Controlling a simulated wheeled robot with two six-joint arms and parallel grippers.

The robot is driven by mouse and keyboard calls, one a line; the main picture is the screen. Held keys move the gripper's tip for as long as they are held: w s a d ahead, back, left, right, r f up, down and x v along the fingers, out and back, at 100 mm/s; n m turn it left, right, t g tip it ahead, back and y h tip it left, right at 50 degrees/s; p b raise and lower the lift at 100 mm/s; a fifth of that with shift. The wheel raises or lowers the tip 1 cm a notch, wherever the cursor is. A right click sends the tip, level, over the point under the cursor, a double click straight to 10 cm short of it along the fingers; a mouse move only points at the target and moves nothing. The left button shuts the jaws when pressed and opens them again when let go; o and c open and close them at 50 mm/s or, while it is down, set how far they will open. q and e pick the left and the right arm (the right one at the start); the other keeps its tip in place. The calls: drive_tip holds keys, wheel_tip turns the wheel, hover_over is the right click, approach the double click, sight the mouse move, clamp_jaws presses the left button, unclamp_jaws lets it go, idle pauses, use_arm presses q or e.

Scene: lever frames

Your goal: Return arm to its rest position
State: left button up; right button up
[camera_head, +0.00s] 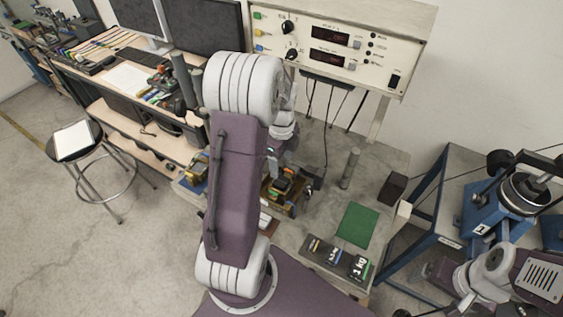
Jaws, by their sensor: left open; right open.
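My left arm (237,185), purple with white ringed joints, rises from the bottom middle and bends at the top. Its wrist hangs behind the upper link. My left gripper (272,160) is mostly hidden there, above the bench with the lever frames, and is open. No object is seen in it. Yellow and black devices (283,187) lie on the bench just beyond it, partly covered by my arm. My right arm (489,268) is folded at the lower right. My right gripper (425,309) is at the bottom edge, partly cut off, open, with nothing seen in it.
A grey bench (325,207) carries a green mat (357,225), a grey cylinder (350,168) and a dark weight tray (336,258). A control panel (335,46) stands behind. A blue machine (497,212) is at right. A stool (75,140) and open floor are at left.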

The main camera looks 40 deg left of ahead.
idle(0.4)
use_arm(q)
drive_tip(key=s+d+f+n+b, duration=0.4)
drive_tip(key=s+d+n, duration=0.1)
drive_tip(key=d+n, duration=0.2)
drive_tip(key=s+d+f+n+t+b, duration=0.1)
drive_tip(key=s+d+f+n+b, duration=0.3)
drive_tip(key=d+n, duration=0.3)
drive_tip(key=f+n+b, duration=0.1)
drive_tip(key=n, duration=0.2)
drive_tip(key=shift+s+d, duration=0.2)
drive_tip(key=shift+s, duration=0.2)
drive_tip(key=shift+a, duration=0.1)
